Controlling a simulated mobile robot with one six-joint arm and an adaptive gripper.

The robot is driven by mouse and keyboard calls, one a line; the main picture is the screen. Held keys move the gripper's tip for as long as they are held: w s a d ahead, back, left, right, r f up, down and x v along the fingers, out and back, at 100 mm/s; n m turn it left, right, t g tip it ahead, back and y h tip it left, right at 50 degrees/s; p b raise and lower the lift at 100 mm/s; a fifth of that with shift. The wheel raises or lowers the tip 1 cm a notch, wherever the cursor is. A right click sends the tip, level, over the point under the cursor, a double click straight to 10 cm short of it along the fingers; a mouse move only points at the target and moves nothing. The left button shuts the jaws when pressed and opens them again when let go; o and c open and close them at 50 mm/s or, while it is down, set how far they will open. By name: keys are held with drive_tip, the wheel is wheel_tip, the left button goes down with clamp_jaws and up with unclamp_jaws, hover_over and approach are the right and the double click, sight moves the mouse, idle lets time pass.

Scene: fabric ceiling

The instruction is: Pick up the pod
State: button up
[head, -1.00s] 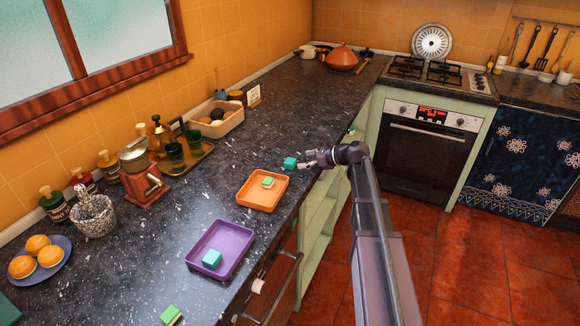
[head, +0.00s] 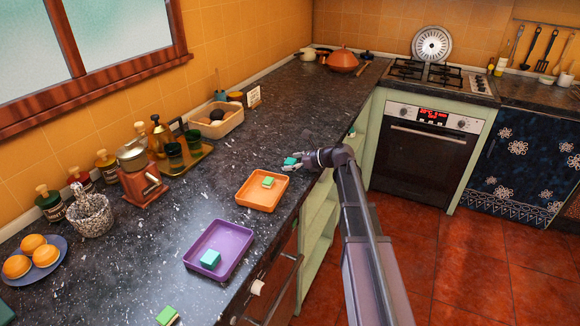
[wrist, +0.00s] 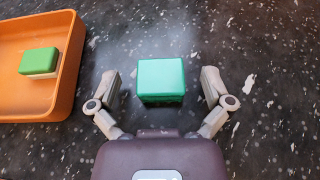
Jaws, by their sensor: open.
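The pod seems to be a teal block (head: 290,162) on the dark counter, past the orange tray; the wrist view shows it as a teal box (wrist: 161,80). My gripper (head: 291,162) is low at the counter with its fingers spread. In the wrist view my gripper (wrist: 160,92) is open, with one finger on each side of the teal block and gaps between the fingers and the block. Other blocks are a teal one (head: 210,259) in the purple tray and a green-and-white one (head: 268,182) in the orange tray.
The orange tray (wrist: 66,97) lies just left of my gripper in the wrist view. The purple tray (head: 236,236) is nearer. A green block (head: 167,316) lies at the front, and a small teal block (head: 352,131) sits farther back near the edge.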

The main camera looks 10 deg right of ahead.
sight(291, 162)
idle(0.5)
drive_tip(key=c, duration=1)
drive_tip(key=shift+r, duration=0.2)
wheel_tip(291, 162, up, 3)
drive_tip(key=p, duration=0.3)
drive_tip(key=shift+s+r+p, duration=0.25)
drive_tip(key=shift+r+p, duration=0.05)
drive_tip(key=shift+p, duration=0.25)
drive_tip(key=s, duration=0.5)
drive_tip(key=s+a, duration=0.1)
drive_tip(key=s, duration=0.4)
drive_tip(key=s+r+p, duration=0.1)
drive_tip(key=s, duration=0.4)
drive_tip(key=shift+s+a, duration=0.25)
drive_tip(key=shift+a, duration=0.05)
